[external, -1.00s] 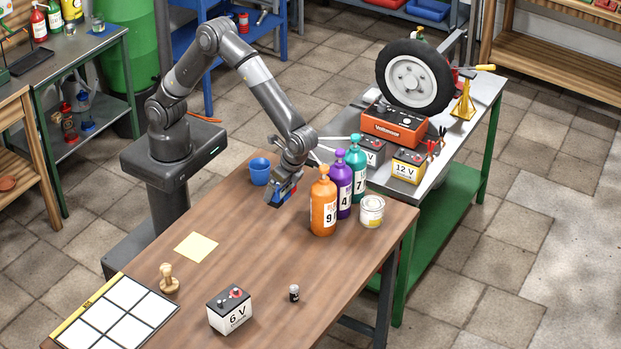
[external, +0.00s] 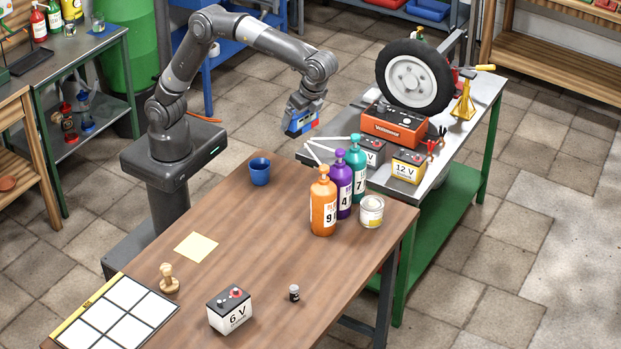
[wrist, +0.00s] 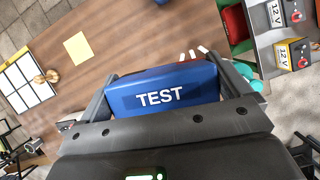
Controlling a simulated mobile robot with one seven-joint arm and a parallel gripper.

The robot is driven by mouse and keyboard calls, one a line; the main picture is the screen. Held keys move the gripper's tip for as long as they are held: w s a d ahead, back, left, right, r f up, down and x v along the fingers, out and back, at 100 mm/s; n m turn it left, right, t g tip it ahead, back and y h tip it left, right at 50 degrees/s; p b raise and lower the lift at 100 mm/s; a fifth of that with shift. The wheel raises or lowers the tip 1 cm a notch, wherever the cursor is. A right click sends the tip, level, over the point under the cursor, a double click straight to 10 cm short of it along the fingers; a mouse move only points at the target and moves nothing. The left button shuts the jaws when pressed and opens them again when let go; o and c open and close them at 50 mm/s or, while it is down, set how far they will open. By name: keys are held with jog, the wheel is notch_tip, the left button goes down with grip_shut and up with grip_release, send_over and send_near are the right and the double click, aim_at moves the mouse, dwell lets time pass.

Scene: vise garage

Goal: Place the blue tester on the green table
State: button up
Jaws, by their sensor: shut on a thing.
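The blue tester (wrist: 162,93), a blue block marked TEST, is held between the fingers of my gripper (external: 303,118). In the wrist view it fills the space between both fingers. In the external view it is partly hidden by my gripper, with a bit of red showing beside it. My gripper is in the air near the far end of the brown table and the left end of the green table. The green table (external: 453,215) has a grey metal top and green legs and shelf.
The green table carries an orange charger (external: 393,128), a wheel (external: 413,77), a 12 V battery (external: 408,166) and a yellow stand (external: 463,103). Orange (external: 323,205), purple (external: 345,190) and teal bottles (external: 357,172) and a can (external: 371,211) stand on the brown table (external: 240,230) nearby.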

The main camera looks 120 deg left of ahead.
jog(key=w+a+m+t+y, duration=0.25)
jog(key=a+m, duration=0.55)
jog(key=a, duration=1.9)
jog(key=s+a+m+t+y, duration=0.1)
jog(key=s+a+m, duration=0.35)
jog(key=a, duration=0.85)
jog(key=s+a+m+t, duration=0.1)
jog(key=s+a+m, duration=0.35)
jog(key=a, duration=0.95)
jog(key=shift+n, duration=0.5)
jog(key=f, duration=1.2)
jog(key=s+f, duration=0.1)
jog(key=f, duration=2.5)
jog(key=shift+s+f, duration=0.15)
jog(key=shift+s, duration=0.15)
jog(key=shift+f, duration=0.1)
jog(key=o, duration=0.8)
